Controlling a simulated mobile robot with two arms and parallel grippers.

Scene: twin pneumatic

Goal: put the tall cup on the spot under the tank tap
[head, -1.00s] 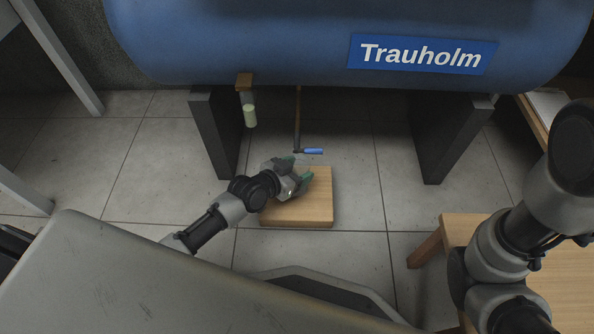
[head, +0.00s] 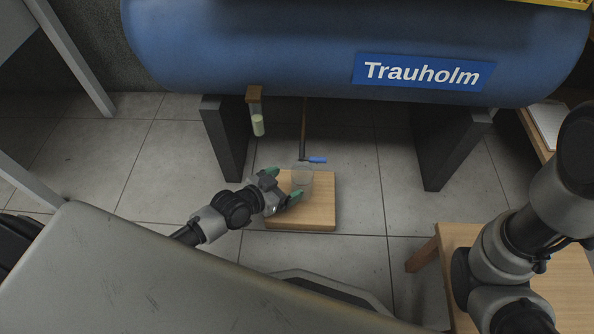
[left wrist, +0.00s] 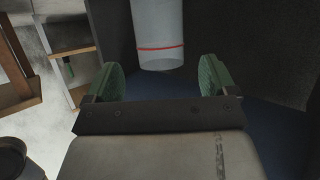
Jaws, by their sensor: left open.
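My right gripper is out of view.
The blue tank (head: 250,50) hangs above on dark supports (head: 225,140). A wooden table (head: 455,235) stands at the right. Tiled floor (head: 155,165) is clear to the left.

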